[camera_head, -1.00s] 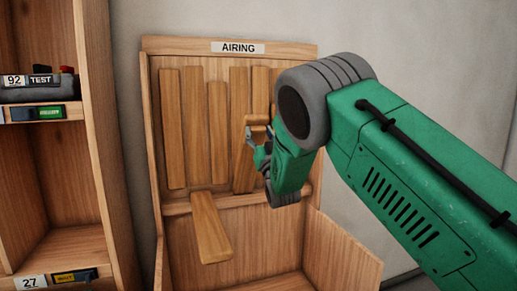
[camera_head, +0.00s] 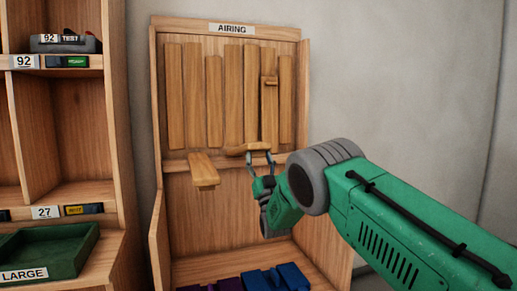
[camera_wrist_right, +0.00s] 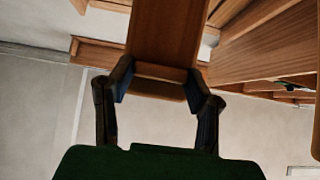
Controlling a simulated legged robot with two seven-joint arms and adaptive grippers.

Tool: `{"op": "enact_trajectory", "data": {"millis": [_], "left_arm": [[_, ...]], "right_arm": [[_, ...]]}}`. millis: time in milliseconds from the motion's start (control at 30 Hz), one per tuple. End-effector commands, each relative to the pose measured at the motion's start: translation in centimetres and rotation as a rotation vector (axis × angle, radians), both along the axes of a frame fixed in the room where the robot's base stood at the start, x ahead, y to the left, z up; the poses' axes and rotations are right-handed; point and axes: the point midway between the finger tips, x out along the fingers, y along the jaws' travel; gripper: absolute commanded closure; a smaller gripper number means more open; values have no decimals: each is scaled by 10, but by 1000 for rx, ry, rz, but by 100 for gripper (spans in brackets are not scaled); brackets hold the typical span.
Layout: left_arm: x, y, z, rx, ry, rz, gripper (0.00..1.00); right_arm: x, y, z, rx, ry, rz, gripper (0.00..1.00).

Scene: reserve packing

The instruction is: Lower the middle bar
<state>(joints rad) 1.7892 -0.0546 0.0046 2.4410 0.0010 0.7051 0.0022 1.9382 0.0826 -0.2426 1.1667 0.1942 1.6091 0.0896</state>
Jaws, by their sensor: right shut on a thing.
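The wooden rack labelled AIRING (camera_head: 162,120) holds several upright wooden bars. The middle bar (camera_head: 249,148) shows its front end and cross lip low in the rack; how far it leans out is hard to tell. My right gripper (camera_head: 261,155) is shut on this end. In the right wrist view the bar (camera_wrist_right: 165,35) runs upward, with its lip between the two fingers (camera_wrist_right: 160,88). A left bar (camera_head: 203,168) juts out toward me, lowered. A right bar (camera_head: 269,105) stands upright with a small peg. My left gripper is out of view.
Purple and blue items (camera_head: 255,280) lie in the rack's bottom. My right arm covers the rack's lower right side.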

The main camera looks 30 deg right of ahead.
Motion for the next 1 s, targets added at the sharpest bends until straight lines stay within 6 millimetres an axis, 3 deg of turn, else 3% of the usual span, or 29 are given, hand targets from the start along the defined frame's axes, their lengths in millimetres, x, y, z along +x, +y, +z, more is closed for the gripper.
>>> {"op": "enact_trajectory", "data": {"millis": [33,300,600,1000], "left_arm": [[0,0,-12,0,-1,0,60],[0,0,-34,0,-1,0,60],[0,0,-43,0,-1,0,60],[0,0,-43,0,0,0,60]], "right_arm": [[1,0,-24,2,16,0,100],[1,0,-75,3,20,0,100],[2,0,-95,3,19,1,100],[3,1,-102,4,29,3,100]]}}
